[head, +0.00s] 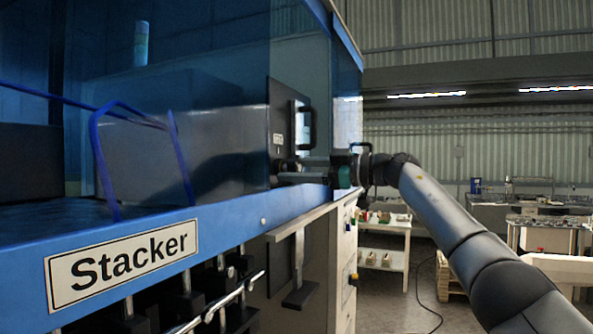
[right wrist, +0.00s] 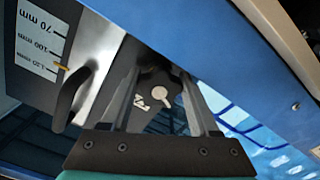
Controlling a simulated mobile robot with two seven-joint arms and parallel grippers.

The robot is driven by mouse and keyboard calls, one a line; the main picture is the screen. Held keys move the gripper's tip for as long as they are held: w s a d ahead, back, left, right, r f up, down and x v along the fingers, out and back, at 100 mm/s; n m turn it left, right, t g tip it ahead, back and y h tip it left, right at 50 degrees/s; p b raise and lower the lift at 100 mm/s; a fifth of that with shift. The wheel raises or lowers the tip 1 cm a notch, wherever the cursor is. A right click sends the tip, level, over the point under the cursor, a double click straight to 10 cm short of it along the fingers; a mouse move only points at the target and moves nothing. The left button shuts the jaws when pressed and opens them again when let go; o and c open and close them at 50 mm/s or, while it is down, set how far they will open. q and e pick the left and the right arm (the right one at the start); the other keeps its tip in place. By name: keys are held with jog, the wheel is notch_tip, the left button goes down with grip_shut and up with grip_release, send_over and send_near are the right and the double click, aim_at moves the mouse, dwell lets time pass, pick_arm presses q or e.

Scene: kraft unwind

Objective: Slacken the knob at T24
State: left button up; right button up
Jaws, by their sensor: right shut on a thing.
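The dark lobed knob (right wrist: 160,97) with a pale round centre and pointer mark shows in the right wrist view, between the two fingers of my right gripper (right wrist: 160,88). The gripper is shut on it. In the head view my right gripper (head: 284,172) reaches in from the right to the dark panel (head: 283,105) on the blue Stacker machine; its fingers cover most of the knob there. A small label (head: 278,139) sits on the panel above, too small to read. My left gripper is not in view.
A black bar handle (right wrist: 73,97) stands close beside the fingers in the right wrist view, near a scale plate (right wrist: 42,42) marked in mm. The blue frame rail (head: 225,237) with the Stacker sign (head: 122,262) runs below. A white shelf cart (head: 384,245) stands behind.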

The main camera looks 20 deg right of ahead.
jog(key=shift+r, duration=0.1)
jog(key=o, duration=1.4)
jog(key=shift+w+a, duration=0.1)
